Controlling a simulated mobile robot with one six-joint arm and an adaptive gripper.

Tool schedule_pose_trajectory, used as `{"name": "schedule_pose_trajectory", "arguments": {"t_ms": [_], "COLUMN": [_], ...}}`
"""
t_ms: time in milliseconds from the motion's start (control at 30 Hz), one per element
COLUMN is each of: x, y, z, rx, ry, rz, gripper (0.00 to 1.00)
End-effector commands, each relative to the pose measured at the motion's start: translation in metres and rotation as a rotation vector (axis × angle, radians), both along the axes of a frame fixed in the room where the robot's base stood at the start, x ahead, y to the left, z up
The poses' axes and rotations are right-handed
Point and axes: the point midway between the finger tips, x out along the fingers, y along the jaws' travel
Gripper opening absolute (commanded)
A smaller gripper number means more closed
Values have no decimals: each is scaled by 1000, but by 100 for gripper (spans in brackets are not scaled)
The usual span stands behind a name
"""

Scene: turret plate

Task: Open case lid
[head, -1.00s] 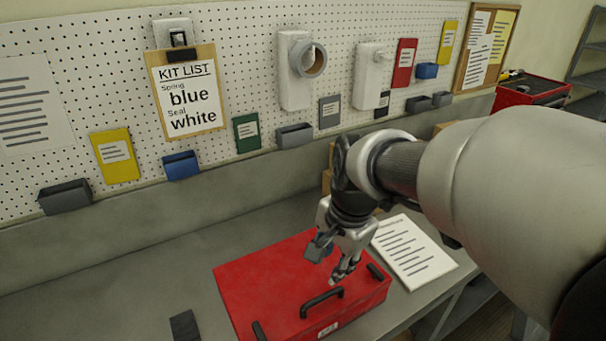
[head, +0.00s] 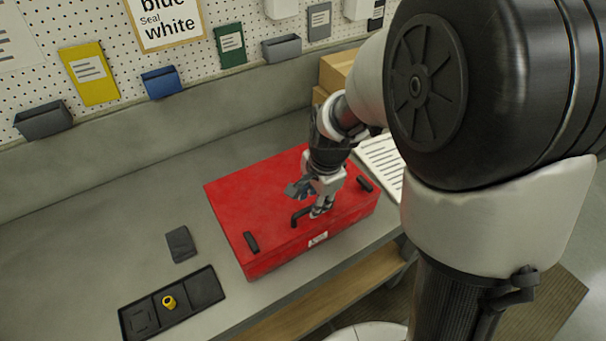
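The red case (head: 270,185) sits on the grey bench with its lid down. A black handle (head: 298,219) stands on the lid near the front edge. Two black latches, a left one (head: 251,242) and a right one (head: 364,184), lie near the same edge. My gripper (head: 308,204) is over the front part of the lid, right at the handle, and hides part of it. One finger stands out to the left and the other points down beside the handle. I cannot tell whether the gripper touches the handle.
A black tray (head: 205,290) holding a yellow ring-like part (head: 169,302) lies left of the case, with a dark flat piece (head: 181,244) behind it. A printed sheet (head: 382,160) lies to the right. Cardboard boxes (head: 343,68) stand behind. The bench left of the case is largely clear.

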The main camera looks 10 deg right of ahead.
Motion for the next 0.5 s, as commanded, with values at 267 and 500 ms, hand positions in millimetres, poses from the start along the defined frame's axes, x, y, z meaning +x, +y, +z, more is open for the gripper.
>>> {"name": "schedule_pose_trajectory", "arguments": {"t_ms": [267, 500], "x": [5, 5], "y": [2, 2], "z": [-25, -25], "rx": [0, 0], "ry": [0, -1], "rz": [-1, 0], "gripper": [33, 33]}}
